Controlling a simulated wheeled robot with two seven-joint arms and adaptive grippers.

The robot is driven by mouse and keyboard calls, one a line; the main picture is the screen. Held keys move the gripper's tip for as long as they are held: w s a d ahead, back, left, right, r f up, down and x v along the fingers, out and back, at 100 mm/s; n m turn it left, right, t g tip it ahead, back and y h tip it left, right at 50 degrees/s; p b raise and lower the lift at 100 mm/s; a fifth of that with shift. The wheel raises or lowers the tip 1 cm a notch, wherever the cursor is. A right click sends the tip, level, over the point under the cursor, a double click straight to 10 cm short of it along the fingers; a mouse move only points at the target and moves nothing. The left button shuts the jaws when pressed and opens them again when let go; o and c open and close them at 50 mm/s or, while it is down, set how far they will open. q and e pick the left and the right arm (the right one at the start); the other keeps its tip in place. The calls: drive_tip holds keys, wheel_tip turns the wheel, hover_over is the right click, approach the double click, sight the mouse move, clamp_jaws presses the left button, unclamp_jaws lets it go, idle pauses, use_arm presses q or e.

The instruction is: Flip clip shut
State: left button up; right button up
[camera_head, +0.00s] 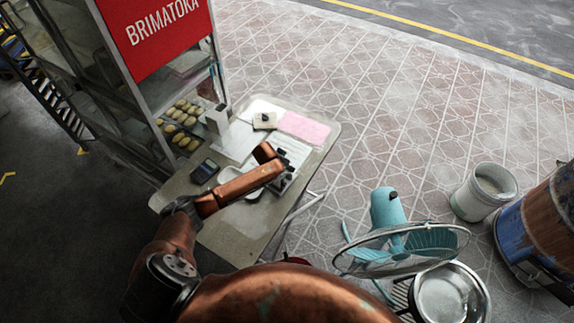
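My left arm comes in from the lower left, and its gripper (284,172) is over the right half of the table, above or against a white sheet (292,147). The gripper is small and partly hidden by its own copper-coloured arm, so I cannot tell whether its fingers are open or shut, or touching anything. No clip can be made out for certain. A small dark piece sits on a beige pad (260,124) at the table's back edge; I cannot tell whether it is the clip. My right gripper is not in view.
The table (228,240) also holds a pink sheet (304,128), a dark calculator-like device (204,171) and a white dish (228,180). A glass cabinet with a red sign (160,34) stands at the left. A teal fan (388,208) and a metal pot (449,296) are at the lower right.

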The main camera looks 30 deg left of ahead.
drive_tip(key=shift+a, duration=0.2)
use_arm(q)
drive_tip(key=o, duration=1.1)
drive_tip(key=shift+o, duration=0.2)
drive_tip(key=shift+s+r, duration=0.1)
drive_tip(key=shift+r, duration=0.05)
drive_tip(key=v, duration=1.1)
drive_tip(key=shift+s+r, duration=0.1)
drive_tip(key=shift+r, duration=0.2)
